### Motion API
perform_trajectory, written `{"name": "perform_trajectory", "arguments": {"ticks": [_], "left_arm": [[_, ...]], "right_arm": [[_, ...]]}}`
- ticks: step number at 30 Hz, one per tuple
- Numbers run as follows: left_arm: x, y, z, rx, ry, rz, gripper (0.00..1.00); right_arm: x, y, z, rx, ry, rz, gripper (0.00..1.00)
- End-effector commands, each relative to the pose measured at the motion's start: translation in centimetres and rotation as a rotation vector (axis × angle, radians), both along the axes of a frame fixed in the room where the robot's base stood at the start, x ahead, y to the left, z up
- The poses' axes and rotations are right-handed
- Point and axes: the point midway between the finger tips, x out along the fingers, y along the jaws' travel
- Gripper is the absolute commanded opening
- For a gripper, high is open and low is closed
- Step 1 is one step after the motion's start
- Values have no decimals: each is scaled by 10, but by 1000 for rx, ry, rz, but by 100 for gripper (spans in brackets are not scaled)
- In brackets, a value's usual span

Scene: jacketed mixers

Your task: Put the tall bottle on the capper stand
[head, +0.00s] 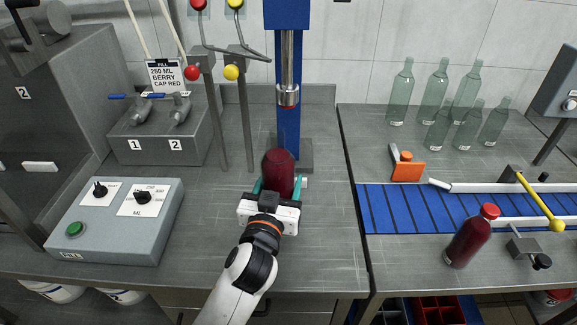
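A bottle filled with dark red liquid (278,170), apparently the tall bottle, is upright at the front of the capper stand. The stand has a blue column (289,125), a metal plunger (288,94) and a grey base (304,154). The bottle covers part of the base, so I cannot tell whether it rests on it or is held above it. No cap shows on the bottle. My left gripper (278,187) has its teal fingers on both sides of the bottle's lower part and appears shut on it. My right gripper is not in view.
A red-capped bottle (470,236) stands at the front of the blue conveyor (420,208). Several empty glass bottles (434,92) stand at the back right. A control box (118,220) and a two-tap filler (160,135) are left. Rods with red and yellow knobs (232,73) rise beside the capper.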

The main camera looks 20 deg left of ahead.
Motion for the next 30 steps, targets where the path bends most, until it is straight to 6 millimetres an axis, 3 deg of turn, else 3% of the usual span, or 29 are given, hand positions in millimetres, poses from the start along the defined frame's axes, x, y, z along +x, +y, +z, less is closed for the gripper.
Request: {"name": "perform_trajectory", "arguments": {"ticks": [6, 12, 17, 24, 30], "left_arm": [[52, 5, 6, 3, -10, 0, 5], [81, 7, 5, 1, -9, 0, 5], [87, 8, 1, -1, -7, 0, 5], [87, 8, -28, -1, -4, 0, 5], [86, 7, -32, -1, -8, -1, 5]], "right_arm": [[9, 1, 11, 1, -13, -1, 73], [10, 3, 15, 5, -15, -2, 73], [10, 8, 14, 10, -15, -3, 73], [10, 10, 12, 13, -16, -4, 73], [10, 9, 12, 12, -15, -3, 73]]}}
